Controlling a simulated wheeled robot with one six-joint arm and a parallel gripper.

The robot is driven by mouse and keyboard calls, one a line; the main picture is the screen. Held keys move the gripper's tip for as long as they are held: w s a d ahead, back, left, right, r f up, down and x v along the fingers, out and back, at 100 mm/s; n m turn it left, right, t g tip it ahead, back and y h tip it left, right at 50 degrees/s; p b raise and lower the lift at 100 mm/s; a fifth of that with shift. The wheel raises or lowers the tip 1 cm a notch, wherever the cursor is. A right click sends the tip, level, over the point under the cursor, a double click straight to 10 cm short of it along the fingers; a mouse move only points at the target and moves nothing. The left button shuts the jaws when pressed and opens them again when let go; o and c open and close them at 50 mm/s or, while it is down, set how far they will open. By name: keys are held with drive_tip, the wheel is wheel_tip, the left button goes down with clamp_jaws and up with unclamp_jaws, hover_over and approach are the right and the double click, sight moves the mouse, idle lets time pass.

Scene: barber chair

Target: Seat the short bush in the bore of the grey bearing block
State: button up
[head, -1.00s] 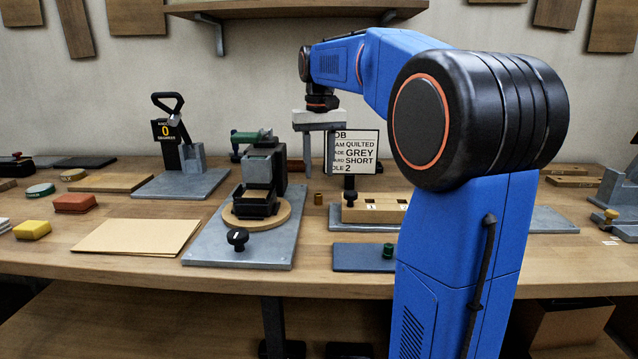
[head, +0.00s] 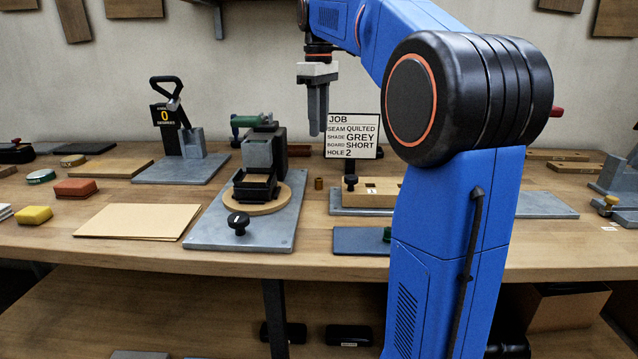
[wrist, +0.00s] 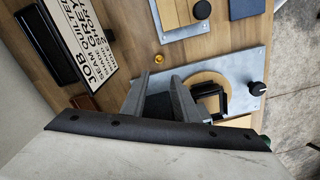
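A small brass-coloured cylinder (head: 318,183), which looks like the bush, stands upright on the bare table. It also shows in the wrist view (wrist: 158,58). A grey block (head: 256,152) stands behind a black tray on a grey baseplate (head: 220,215); I cannot tell whether it is the bearing block, and no bore is clear. My gripper (head: 318,133) points down above the back of the bench, higher than the brass cylinder. In the wrist view its two fingers (wrist: 160,76) stand apart, with nothing seen held between them.
A job card (head: 353,136) stands behind the brass cylinder. A wooden block with holes (head: 370,188) sits to its right, partly hidden by my arm. A blue mat (head: 360,241) lies in front. A round wooden disc (head: 282,202) bears the black tray. Folders (head: 140,220) lie left.

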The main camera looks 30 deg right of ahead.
drive_tip(key=r+n, duration=0.2)
drive_tip(key=n, duration=1.2)
approach(318, 179)
wheel_tip(318, 179, down, 8)
drive_tip(key=shift+w+d+f, duration=0.1)
drive_tip(key=shift+d+f, duration=0.05)
drive_tip(key=shift+f, duration=0.05)
clamp_jaws()
